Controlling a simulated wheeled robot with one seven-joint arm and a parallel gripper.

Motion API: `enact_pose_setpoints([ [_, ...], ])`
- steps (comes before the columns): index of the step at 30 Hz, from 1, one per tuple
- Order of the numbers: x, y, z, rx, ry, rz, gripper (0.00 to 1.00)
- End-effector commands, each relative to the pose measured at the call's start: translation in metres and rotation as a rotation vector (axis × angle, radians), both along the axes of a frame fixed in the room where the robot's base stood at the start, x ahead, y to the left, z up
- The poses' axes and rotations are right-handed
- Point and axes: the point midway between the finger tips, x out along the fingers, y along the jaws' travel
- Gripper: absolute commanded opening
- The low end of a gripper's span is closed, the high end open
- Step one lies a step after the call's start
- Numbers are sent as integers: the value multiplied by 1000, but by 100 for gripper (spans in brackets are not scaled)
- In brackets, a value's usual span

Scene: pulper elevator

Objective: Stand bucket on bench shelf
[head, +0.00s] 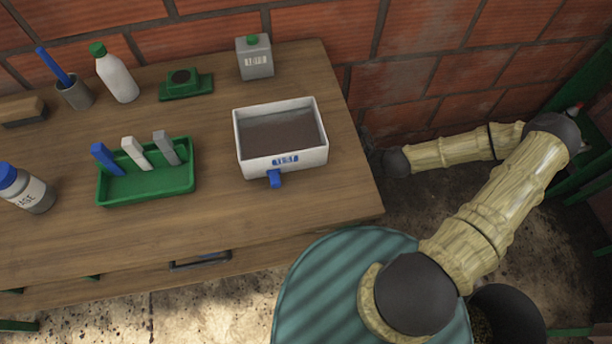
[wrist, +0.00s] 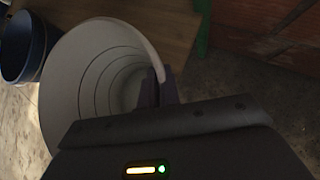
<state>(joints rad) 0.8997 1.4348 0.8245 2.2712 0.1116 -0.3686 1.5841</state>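The pale grey bucket (wrist: 85,85) fills the left and middle of the wrist view, its round mouth and ringed inside facing the camera. My gripper (wrist: 160,88) has its dark fingers at the right side of the bucket's rim, one inside and one outside, apparently closed on the wall. What is under the bucket is hidden. In the head view the wooden bench (head: 225,225) stands at the left and middle. My arm bends down beside its right end, and neither the gripper nor the bucket shows there. The shelf below the bench top is not clearly visible.
A dark blue bucket (wrist: 24,48) stands close to the left of the grey one. A green post (wrist: 203,28) rises at the top. The bench top holds a white tray (head: 312,155), a green rack (head: 150,188) and bottles. A brick wall (head: 400,95) stands behind.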

Motion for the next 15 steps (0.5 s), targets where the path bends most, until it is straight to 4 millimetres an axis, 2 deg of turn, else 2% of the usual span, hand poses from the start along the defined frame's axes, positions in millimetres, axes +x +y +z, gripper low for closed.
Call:
enact_pose_setpoints([
  [1, -4, 13, -2, 3, 1, 8, 0],
  [9, -19, 70, -2, 3, 1, 8, 0],
  [12, -22, 85, -1, 1, 0, 6, 0],
  [15, -24, 92, 0, 0, 0, 3, 0],
])
